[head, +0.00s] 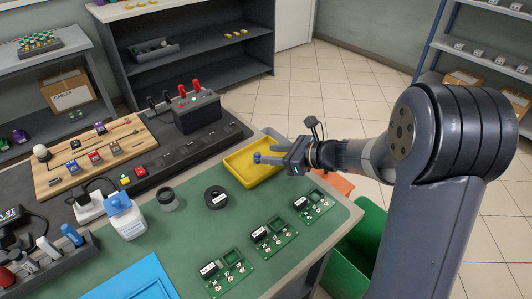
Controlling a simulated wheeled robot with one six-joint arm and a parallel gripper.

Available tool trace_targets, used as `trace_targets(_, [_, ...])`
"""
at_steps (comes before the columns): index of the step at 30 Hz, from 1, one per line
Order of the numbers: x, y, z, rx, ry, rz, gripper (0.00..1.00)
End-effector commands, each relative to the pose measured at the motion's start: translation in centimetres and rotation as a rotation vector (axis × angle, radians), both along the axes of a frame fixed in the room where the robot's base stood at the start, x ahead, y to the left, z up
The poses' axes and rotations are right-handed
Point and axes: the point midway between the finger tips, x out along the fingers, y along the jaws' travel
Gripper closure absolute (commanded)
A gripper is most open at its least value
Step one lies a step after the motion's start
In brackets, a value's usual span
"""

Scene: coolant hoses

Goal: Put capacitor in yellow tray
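The yellow tray (245,178) lies at the back right of the green work surface. My gripper (267,157) reaches in from the right, with its fingers over the tray. A small blue cylindrical part, which looks like the capacitor (258,157), sits at the fingertips, and the gripper appears shut on it. The capacitor shows against the tray's inside. I cannot tell its exact height above the tray floor. The tray's right part is partly hidden by my gripper.
Several green circuit boards (273,236) lie along the front right of the green mat (180,235). A black power unit (197,112) stands behind. A green bin (348,262) is below the right edge.

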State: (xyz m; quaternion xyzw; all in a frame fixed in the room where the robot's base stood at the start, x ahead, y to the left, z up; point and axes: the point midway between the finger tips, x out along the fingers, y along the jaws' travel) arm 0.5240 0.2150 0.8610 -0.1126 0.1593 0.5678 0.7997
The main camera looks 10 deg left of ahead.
Motion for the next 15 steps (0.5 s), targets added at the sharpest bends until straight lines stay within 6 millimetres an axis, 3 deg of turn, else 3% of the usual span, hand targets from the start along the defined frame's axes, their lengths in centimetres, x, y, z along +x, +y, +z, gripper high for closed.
trace_targets(6, [-1.4,-4.5,2.1,0.0,-0.003,-0.004,0.61])
trace_targets(15, [-2.6,-7.5,3.3,0.001,-0.001,-0.001,0.61])
